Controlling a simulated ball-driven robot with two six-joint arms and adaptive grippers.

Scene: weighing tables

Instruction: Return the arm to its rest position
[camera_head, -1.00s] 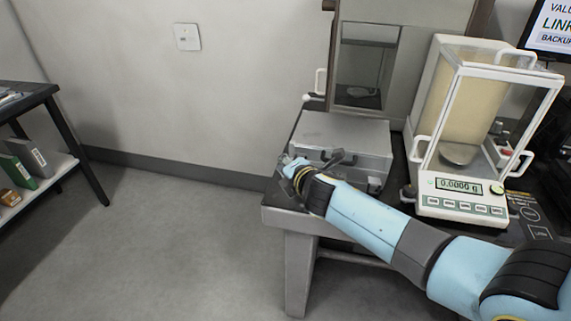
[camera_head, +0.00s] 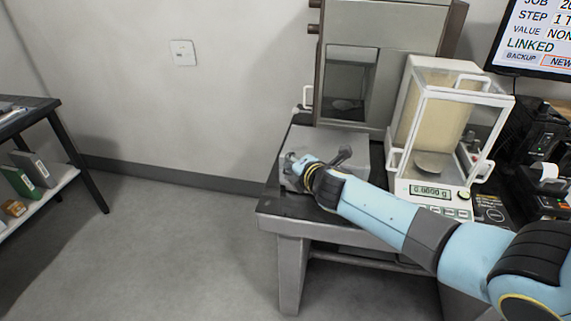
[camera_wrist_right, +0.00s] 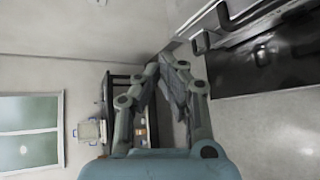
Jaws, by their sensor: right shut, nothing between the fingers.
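My right arm (camera_head: 385,212) reaches in from the lower right of the head view, over the front of the weighing table (camera_head: 290,226). Its right gripper (camera_head: 288,158) is in front of the grey case (camera_head: 352,146) on the table and hides part of it. In the right wrist view the two fingers of the right gripper (camera_wrist_right: 164,62) meet at their tips, with nothing between them. Whether the arm touches the case cannot be told. My left gripper does not show.
A glass-doored balance (camera_head: 440,190) stands to the right of the case, close to my forearm. A tall grey cabinet (camera_head: 385,30) stands behind. A monitor (camera_head: 535,40) is at the upper right. A dark shelf table (camera_head: 28,112) is at left; the floor between is clear.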

